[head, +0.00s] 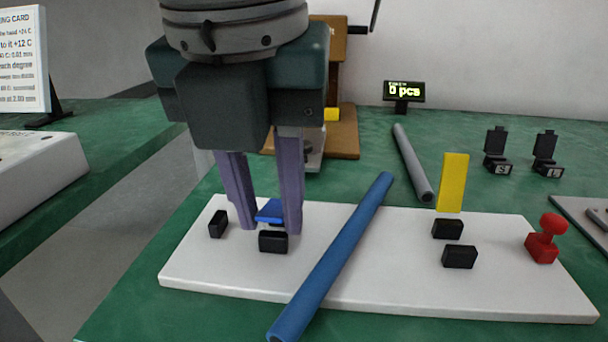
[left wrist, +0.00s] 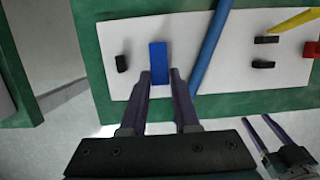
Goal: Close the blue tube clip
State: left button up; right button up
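The blue clip flap (head: 270,208) is on a white board, among small black blocks (head: 273,242). It is partly hidden by my fingers in the head view, so its exact tilt is unclear. In the left wrist view the blue flap (left wrist: 158,58) is a straight blue strip just beyond my fingertips. My left gripper (head: 268,230) points down over it, fingers apart, one on each side; I cannot tell whether they touch it. A blue tube (head: 335,250) lies slanted across the board, right of the clip and apart from it. My right gripper (left wrist: 257,117) shows open and empty at lower right.
A yellow flap (head: 454,182) stands upright on the board behind black blocks. A red clamp-like piece (head: 543,240) is at the right end. A grey tube (head: 412,160) lies behind the board. Green table (head: 375,190) is bare between the tubes.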

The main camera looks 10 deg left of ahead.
pick_arm(q)
jog(key=o, duration=0.4)
jog(key=shift+r, duration=0.15)
jog(key=p+v, duration=0.4)
jog(key=v, duration=0.5)
jog(key=shift+s+r, duration=0.15)
jog(key=shift+r, duration=0.2)
